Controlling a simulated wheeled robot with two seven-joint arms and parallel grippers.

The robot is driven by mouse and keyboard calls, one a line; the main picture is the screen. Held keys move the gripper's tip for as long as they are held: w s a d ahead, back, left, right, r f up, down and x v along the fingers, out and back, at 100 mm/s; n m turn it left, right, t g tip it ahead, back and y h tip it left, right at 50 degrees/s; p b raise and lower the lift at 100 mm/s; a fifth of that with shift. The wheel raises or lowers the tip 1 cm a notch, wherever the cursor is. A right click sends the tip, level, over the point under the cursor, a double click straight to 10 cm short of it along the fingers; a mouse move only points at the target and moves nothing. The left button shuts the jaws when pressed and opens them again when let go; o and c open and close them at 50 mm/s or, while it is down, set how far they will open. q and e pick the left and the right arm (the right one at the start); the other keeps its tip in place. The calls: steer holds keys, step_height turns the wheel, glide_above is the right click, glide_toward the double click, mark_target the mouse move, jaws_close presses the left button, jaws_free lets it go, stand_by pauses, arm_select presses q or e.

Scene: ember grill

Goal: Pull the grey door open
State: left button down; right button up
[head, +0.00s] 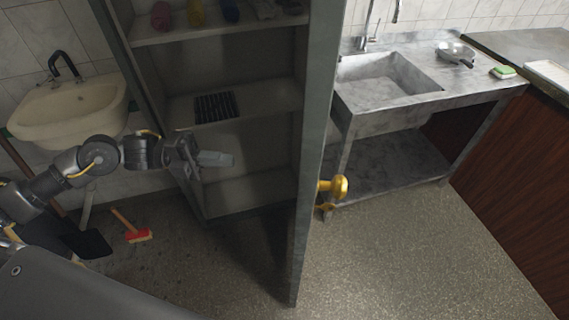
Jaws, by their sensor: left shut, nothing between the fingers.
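The grey door (312,150) stands swung open, seen nearly edge-on in the middle of the head view. A yellow knob (340,187) sticks out on its right-hand face. Behind the door's left side is the open cabinet (255,150) with its shelves. My left gripper (228,160) is shut and empty in front of the cabinet's opening, left of the door and apart from the knob. My right gripper is not in view.
A white basin (68,108) hangs on the left wall. A red brush (138,235) and a dark dustpan (85,240) are on the floor at left. A stone sink (385,85) and a wooden counter (525,160) stand at right. The floor right of the door is clear.

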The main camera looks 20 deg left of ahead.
arm_select(q)
steer(key=w+d+p, duration=0.2)
steer(key=d+p, duration=0.4)
steer(key=d, duration=0.7)
steer(key=shift+d+p, duration=0.25)
steer(key=shift+p, duration=0.15)
steer(key=shift+w, duration=0.1)
